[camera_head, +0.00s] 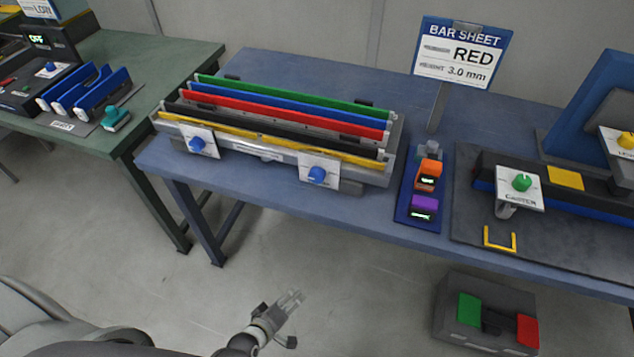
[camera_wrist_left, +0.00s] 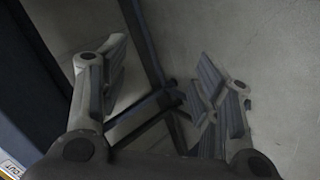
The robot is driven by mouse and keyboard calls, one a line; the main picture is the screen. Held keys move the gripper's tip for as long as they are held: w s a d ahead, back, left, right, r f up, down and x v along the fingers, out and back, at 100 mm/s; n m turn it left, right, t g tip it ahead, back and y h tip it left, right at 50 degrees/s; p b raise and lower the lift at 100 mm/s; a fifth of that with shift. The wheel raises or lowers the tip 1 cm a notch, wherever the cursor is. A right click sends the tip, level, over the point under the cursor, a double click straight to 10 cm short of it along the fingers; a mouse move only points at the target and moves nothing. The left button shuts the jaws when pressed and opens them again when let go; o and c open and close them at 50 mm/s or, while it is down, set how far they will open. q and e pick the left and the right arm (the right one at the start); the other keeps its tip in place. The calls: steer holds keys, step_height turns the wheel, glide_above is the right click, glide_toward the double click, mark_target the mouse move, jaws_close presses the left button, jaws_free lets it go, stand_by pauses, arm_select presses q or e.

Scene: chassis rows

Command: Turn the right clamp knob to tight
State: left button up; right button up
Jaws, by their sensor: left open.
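The right clamp knob (camera_head: 317,175) is blue and sits on a white plate (camera_head: 321,187) at the front right of the bar rack (camera_head: 372,173). A second blue clamp knob (camera_head: 196,144) sits on a white plate at the front left of the rack. The rack holds several long bars in green, blue, red, black and yellow. My left gripper (camera_head: 290,300) is open and empty, low over the floor in front of the blue table. Its spread fingers (camera_wrist_left: 158,85) show in the left wrist view, with nothing between them. My right gripper is not in view.
A sign (camera_head: 462,55) reading "RED 3.0 mm" stands behind a blue tray (camera_head: 409,217) with orange and purple devices. A caster station with a green knob (camera_head: 522,182) is at right. A grey toolbox (camera_head: 455,312) is on the floor. A green table (camera_head: 165,55) stands left.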

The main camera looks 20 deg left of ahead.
arm_select(q)
steer(key=w+d+r+n+t, duration=0.1)
steer(key=w+r+n+t, duration=0.2)
steer(key=w+r+n, duration=0.6)
steer(key=n+t+y, duration=0.2)
steer(key=n+t, duration=0.3)
steer(key=n, duration=0.3)
glide_toward(315, 179)
steer(key=w, duration=0.9)
steer(key=shift+w+p, duration=0.3)
steer(key=shift+p, duration=0.05)
steer(key=c, duration=1)
steer(key=shift+c, duration=0.2)
